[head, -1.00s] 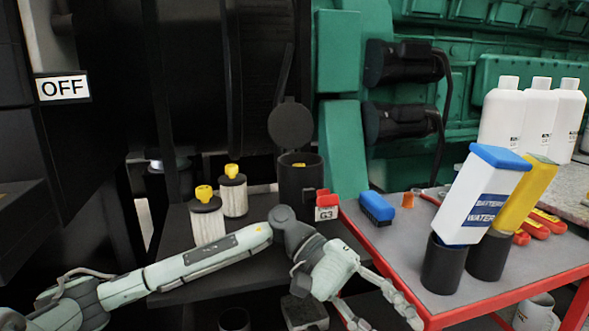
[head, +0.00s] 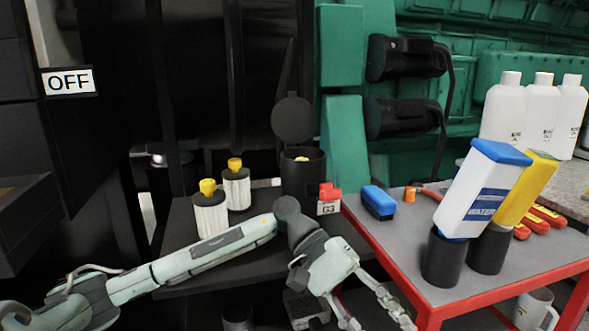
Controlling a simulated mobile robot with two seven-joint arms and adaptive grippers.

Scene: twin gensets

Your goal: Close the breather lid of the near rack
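The breather lid (head: 294,119) is a round black disc. It stands upright and open above the back of a black cylindrical canister (head: 302,178), with something yellow inside the mouth. The canister stands on the dark rack shelf (head: 185,240), beside a red clip with a G3 tag (head: 329,208). My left gripper (head: 380,320) is at the lower middle of the head view, below and to the right of the canister and apart from the lid. Its fingers are spread and point down to the right, with nothing seen between them. My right gripper is not in view.
Two white filters with yellow caps (head: 238,188) stand left of the canister. A red-edged grey table (head: 400,255) on the right holds a blue brush (head: 378,202), a white-blue bottle (head: 478,195) and a yellow bottle (head: 525,190) in black cups. Green machinery stands behind.

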